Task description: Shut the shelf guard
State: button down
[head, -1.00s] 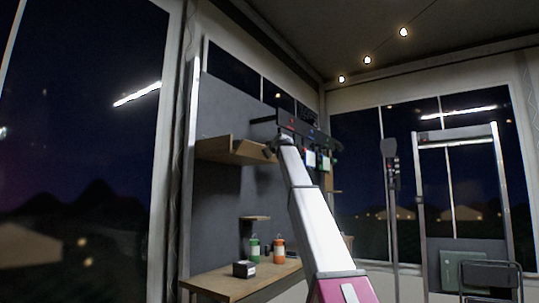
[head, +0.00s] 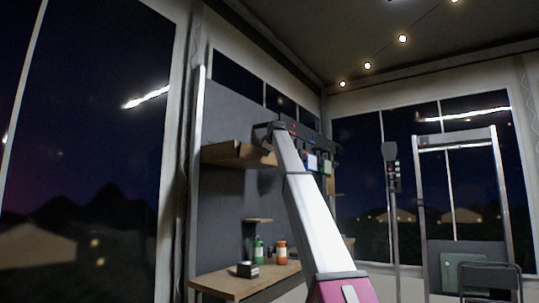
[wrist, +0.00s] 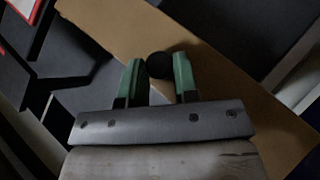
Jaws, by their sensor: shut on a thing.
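A tan wooden shelf (head: 222,154) is on the grey wall panel in the head view, with a tilted board, seemingly the shelf guard (head: 256,158), along its right side. In the wrist view the tan board (wrist: 225,95) runs diagonally beneath my gripper. My gripper (wrist: 158,68) has its green fingers closed on a round black knob (wrist: 159,65), one finger on each side. The knob seems to be on the board; its join is hidden. In the head view my gripper (head: 267,143) is small and dark at the shelf's right end, partly hidden by my arm.
Below is a wooden counter (head: 235,284) with a green canister (head: 258,249), an orange canister (head: 281,253) and a small black box (head: 247,270). A small ledge (head: 258,220) is above them. A dark rail with hanging items (head: 312,160) is behind my arm. A metal frame stands right.

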jog(key=shift+w+a+r+n+g+h, duration=0.4)
jog(key=shift+a+g+h, duration=0.1)
jog(key=shift+g, duration=0.2)
jog(key=c, duration=0.9)
grip_release()
jog(key=shift+o, duration=0.2)
jog(key=shift+s, duration=0.1)
jog(key=v, duration=1)
jog(key=shift+s+r, duration=0.15)
jog(key=shift+s, duration=0.1)
